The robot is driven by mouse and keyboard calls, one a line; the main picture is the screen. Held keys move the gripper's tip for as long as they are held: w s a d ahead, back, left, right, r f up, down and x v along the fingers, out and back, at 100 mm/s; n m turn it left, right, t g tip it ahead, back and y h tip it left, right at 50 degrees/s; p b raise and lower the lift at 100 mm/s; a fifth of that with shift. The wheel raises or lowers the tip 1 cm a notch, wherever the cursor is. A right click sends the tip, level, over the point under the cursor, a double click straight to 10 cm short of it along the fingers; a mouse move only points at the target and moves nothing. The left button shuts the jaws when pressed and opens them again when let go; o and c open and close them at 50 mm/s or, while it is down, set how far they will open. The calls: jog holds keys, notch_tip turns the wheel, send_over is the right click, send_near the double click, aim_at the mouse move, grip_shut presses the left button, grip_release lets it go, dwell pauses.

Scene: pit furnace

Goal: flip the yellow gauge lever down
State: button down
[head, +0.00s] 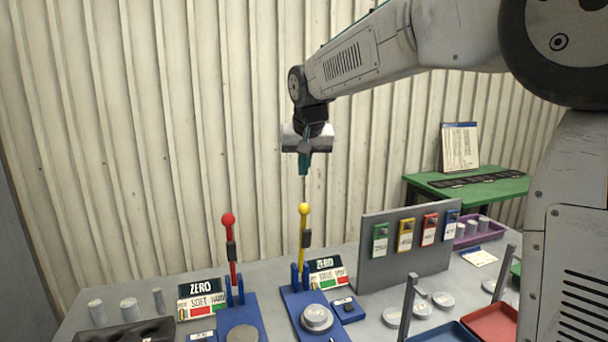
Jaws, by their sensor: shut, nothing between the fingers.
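My gripper (303,172) is shut and empty, pointing down. In the picture it appears just above the yellow knob, with a small gap between them; the depth between them is hard to tell. A gauge sign reading ZERO (328,272) stands just right of the lever. A silver round piece (316,317) sits on the blue base in front of the lever.
A red lever (231,252) stands upright to the left on a similar blue base. A grey panel with coloured tags (375,262) rises to the right. Metal cylinders, a red tray (490,324) and a blue tray (446,333) lie around. A green table (480,187) stands behind.

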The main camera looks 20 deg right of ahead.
jog(key=shift+s+a+f, duration=0.1)
jog(key=shift+f, duration=1.85)
jog(key=shift+s+a+f, duration=0.1)
jog(key=shift+f, duration=1.85)
